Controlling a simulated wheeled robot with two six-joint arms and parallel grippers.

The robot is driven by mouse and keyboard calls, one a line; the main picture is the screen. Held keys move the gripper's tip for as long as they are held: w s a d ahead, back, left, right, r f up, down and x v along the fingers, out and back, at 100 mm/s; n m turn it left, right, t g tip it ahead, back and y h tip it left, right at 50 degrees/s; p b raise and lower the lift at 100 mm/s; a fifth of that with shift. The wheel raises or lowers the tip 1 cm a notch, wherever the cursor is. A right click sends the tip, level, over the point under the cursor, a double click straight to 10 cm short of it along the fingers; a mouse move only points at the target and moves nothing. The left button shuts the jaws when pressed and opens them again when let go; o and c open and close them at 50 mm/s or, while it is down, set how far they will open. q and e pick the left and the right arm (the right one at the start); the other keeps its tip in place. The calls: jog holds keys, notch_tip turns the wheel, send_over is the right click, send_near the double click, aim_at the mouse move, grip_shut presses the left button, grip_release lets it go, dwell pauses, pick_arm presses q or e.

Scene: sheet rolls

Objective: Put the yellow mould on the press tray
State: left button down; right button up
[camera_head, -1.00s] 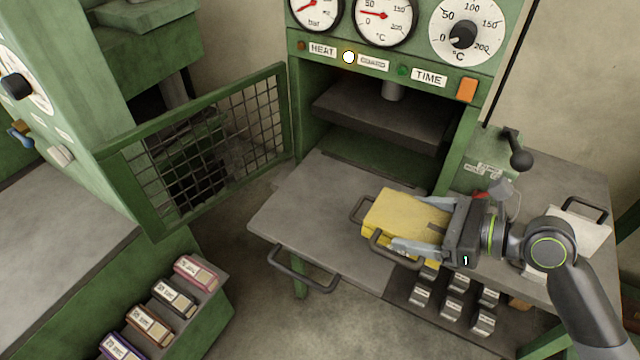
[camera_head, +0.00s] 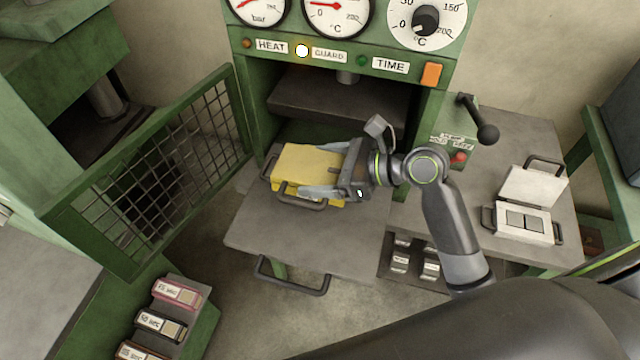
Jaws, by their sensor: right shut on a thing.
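The yellow mould (camera_head: 304,165) is a flat block with dark handles, at the back of the grey press tray (camera_head: 290,232), before the press opening. My right gripper (camera_head: 325,180) is shut on the right side of the mould, with its fingers along the mould's edges. I cannot tell whether the mould rests on the tray or hangs just above it. The press tray is pulled out, with a dark handle (camera_head: 290,284) at its front. My left gripper is not in view.
The mesh guard door (camera_head: 160,170) stands open at the left. A dark platen (camera_head: 340,108) hangs inside the press. An open white mould (camera_head: 522,222) lies on the right bench, near a black-knobbed lever (camera_head: 487,133). Labelled blocks (camera_head: 178,292) sit at lower left.

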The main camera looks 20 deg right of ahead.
notch_tip(320, 180, down, 5)
jog(key=shift+a+f+b, duration=0.1)
jog(key=shift+b, duration=0.2)
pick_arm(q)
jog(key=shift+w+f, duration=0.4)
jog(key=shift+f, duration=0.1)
pick_arm(e)
jog(key=shift+f, duration=1.9)
jog(key=o, duration=1.6)
jog(key=shift+f, duration=0.35)
jog(key=o, duration=0.4)
jog(key=shift+c, duration=0.2)
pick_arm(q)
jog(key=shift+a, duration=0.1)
pick_arm(e)
jog(key=shift+r, duration=0.15)
pick_arm(q)
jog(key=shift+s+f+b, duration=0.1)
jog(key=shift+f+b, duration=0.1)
jog(key=shift+b, duration=0.2)
pick_arm(e)
jog(key=v, duration=1.2)
jog(key=shift+s, duration=0.1)
